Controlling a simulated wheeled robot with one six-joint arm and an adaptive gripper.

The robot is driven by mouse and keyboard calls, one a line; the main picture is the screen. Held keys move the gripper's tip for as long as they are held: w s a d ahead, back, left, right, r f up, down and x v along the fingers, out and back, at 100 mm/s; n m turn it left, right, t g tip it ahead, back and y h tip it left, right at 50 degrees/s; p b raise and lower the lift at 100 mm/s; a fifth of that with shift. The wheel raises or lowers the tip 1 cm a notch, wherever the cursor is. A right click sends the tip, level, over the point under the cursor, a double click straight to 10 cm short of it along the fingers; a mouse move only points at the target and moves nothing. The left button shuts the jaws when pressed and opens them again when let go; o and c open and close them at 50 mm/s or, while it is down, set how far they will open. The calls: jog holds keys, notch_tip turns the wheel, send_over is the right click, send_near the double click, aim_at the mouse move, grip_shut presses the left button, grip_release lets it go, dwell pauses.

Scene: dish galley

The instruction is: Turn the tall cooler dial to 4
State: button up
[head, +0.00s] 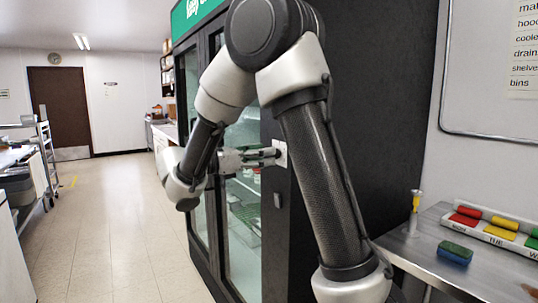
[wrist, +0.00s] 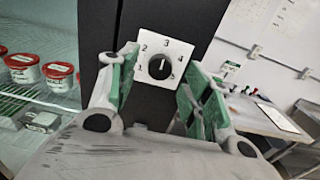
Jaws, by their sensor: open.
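The tall cooler (head: 283,215) is a dark cabinet with glass doors and a green sign on top. Its dial (wrist: 160,67) is a round black knob on a white square plate numbered 1 to 5, set on the dark frame. The white mark on the knob points roughly up, near the 3; its exact setting is hard to read. My gripper (wrist: 159,72) is open, its green-padded fingers on either side of the plate with the knob between them. No contact with the knob shows. In the head view my gripper (head: 268,154) is close to the white plate (head: 281,153).
Tubs with red lids (wrist: 22,68) stand on the shelf behind the glass at left. A steel table (head: 470,270) on the right holds a blue-green sponge (head: 455,253) and coloured blocks. The aisle floor (head: 110,220) at left is clear.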

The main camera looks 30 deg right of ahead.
jog(key=shift+d, duration=1.7)
jog(key=c, duration=1)
jog(key=shift+m, duration=0.3)
jog(key=m, duration=1.1)
jog(key=shift+s+f, duration=0.15)
